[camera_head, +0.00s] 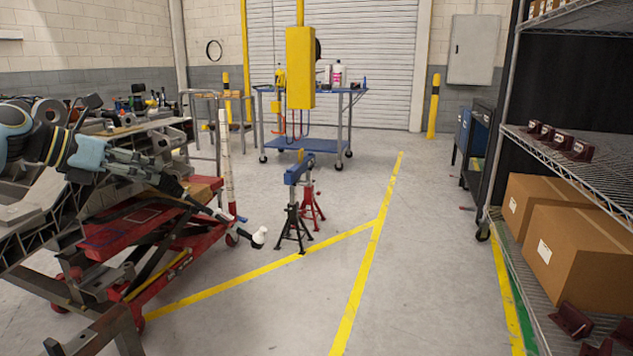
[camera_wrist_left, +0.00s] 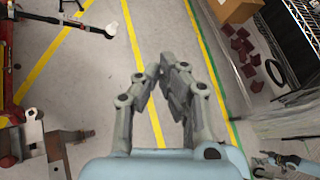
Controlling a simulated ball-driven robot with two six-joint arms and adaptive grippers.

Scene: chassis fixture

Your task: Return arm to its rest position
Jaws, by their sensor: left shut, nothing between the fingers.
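My left arm enters the head view from the left. Its grey left gripper (camera_head: 158,177) is over the red lift cart and the chassis frame, with its fingers pointing right. In the left wrist view the fingers of this gripper (camera_wrist_left: 160,76) come together at the tips with nothing between them. Whether the gripper touches the chassis frame is hard to tell.
The chassis frame (camera_head: 30,240) and red lift cart (camera_head: 125,225) fill the left side. Jack stands (camera_head: 292,215) stand mid-floor. A wire shelf (camera_head: 570,160) with cardboard boxes (camera_head: 580,250) is at right. A blue cart (camera_head: 320,145) stands behind. The floor between is open.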

